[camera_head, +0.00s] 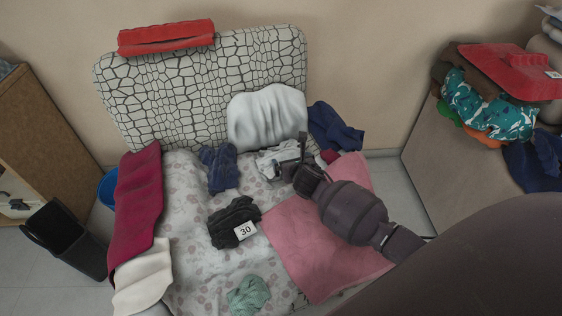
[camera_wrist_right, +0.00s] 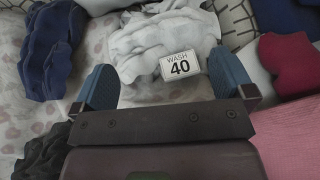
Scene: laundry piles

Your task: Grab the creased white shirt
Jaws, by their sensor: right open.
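The creased white shirt (camera_head: 274,157) lies crumpled at the back of the bed, in front of the white pillow. In the right wrist view the shirt (camera_wrist_right: 150,45) carries a tag (camera_wrist_right: 180,65) reading "WASH 40". My right gripper (camera_head: 287,165) reaches in from the right, over the shirt's near edge. In the right wrist view its two blue fingertips (camera_wrist_right: 165,85) are spread apart, with the shirt just ahead and partly between them. Nothing is held. My left gripper is not in view.
A dark blue garment (camera_head: 219,168) lies left of the shirt, a black one (camera_head: 234,222) tagged 30 nearer. A red garment (camera_wrist_right: 285,62) and navy cloth (camera_head: 335,127) lie to the right. A pink blanket (camera_head: 318,240) is under my right arm. A white pillow (camera_head: 267,115) stands behind.

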